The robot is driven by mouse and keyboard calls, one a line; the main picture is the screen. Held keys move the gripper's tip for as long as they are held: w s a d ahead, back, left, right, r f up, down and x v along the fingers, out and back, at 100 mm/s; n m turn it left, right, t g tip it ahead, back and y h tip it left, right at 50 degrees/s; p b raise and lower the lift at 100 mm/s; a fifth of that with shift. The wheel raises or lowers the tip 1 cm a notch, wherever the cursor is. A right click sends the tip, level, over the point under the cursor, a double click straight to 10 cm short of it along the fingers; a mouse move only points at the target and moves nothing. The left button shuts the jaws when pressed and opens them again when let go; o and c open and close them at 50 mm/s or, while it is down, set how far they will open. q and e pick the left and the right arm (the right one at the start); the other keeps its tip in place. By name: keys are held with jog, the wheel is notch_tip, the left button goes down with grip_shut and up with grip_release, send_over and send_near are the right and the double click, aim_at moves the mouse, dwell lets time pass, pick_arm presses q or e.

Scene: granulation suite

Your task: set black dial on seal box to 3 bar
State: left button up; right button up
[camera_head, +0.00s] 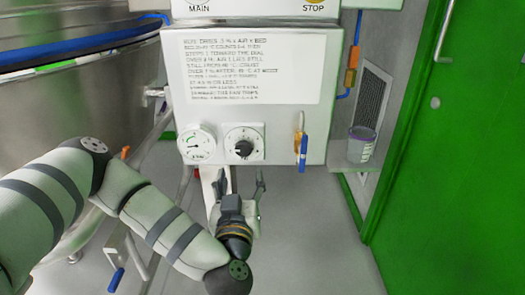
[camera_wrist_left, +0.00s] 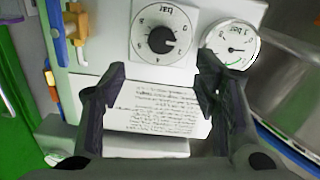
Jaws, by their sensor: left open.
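The seal box (camera_head: 310,130) is a white wall box with a printed notice on its front. The black dial (camera_head: 243,148) sits on a white square scale plate low on the box; it also shows at the top middle of the left wrist view (camera_wrist_left: 161,40). A round white gauge (camera_head: 196,144) is left of the dial. My left gripper (camera_head: 240,180) is open and empty, below and in front of the dial, apart from it. In the left wrist view its fingers (camera_wrist_left: 163,78) stand wide apart. My right gripper is not visible.
A blue-handled valve (camera_head: 302,154) hangs at the box's right side. A lidded grey tub (camera_head: 360,144) stands further right, by a green door (camera_head: 450,150). A steel vessel (camera_head: 80,100) with a blue rim fills the left. Open floor lies below the box.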

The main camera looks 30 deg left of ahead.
aim_at(243, 150)
pick_arm(q)
jog(key=b+x, duration=0.2)
jog(key=x, duration=0.9)
jog(key=shift+a+b, duration=0.15)
jog(key=shift+b, duration=0.15)
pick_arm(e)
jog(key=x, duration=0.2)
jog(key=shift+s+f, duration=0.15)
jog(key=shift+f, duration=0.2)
pick_arm(q)
jog(key=c, duration=1.1)
jog(key=shift+c, duration=0.2)
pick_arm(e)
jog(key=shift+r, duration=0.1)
